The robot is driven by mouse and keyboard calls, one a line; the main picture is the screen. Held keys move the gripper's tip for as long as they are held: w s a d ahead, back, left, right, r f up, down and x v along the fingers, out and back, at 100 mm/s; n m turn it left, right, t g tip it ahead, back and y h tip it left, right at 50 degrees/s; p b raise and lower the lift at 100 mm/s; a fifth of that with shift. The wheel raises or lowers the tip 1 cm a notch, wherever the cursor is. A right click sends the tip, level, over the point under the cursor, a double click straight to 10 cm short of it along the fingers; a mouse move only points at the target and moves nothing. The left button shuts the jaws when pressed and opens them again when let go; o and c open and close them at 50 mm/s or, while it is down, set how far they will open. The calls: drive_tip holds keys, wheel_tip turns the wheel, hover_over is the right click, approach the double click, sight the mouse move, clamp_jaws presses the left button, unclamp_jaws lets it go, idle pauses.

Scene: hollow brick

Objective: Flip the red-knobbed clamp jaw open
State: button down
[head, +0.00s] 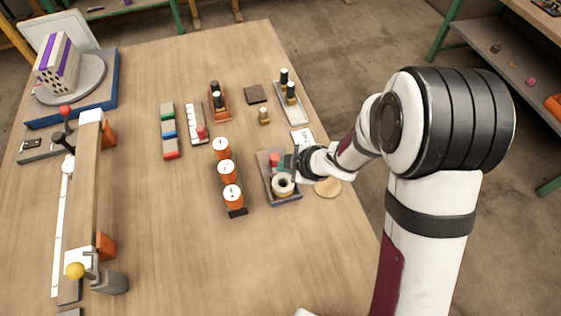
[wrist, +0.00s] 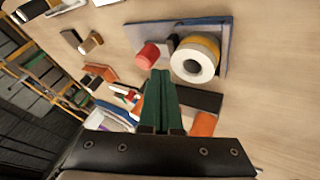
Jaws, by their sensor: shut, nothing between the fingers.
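The red-knobbed clamp (head: 66,114) is at the far left of the table in the head view, at the far end of a long wooden beam (head: 83,185). Its red ball tops a dark upright part; I cannot tell how its jaw stands. A second clamp with a yellow knob (head: 75,270) is at the beam's near end. My gripper (head: 288,162) is at the table's right side, far from the red knob, over a small tray (head: 289,198). In the wrist view its dark green fingers (wrist: 160,98) are together and empty. The red-knobbed clamp does not show there.
The tray holds a tape roll (head: 282,185) and a red cylinder (wrist: 148,55). Several orange cylinders (head: 227,171) stand in a row between my gripper and the beam. Colored blocks (head: 169,131) lie beyond them. A striped brick (head: 58,65) sits on a round stand at the far left.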

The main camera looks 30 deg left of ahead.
sight(272, 154)
drive_tip(key=shift+x, duration=1.35)
drive_tip(key=shift+w+a+r, duration=0.1)
drive_tip(key=shift+w+a, duration=1.2)
drive_tip(key=v, duration=1)
drive_tip(key=shift+d, duration=0.15)
drive_tip(key=shift+s, duration=0.15)
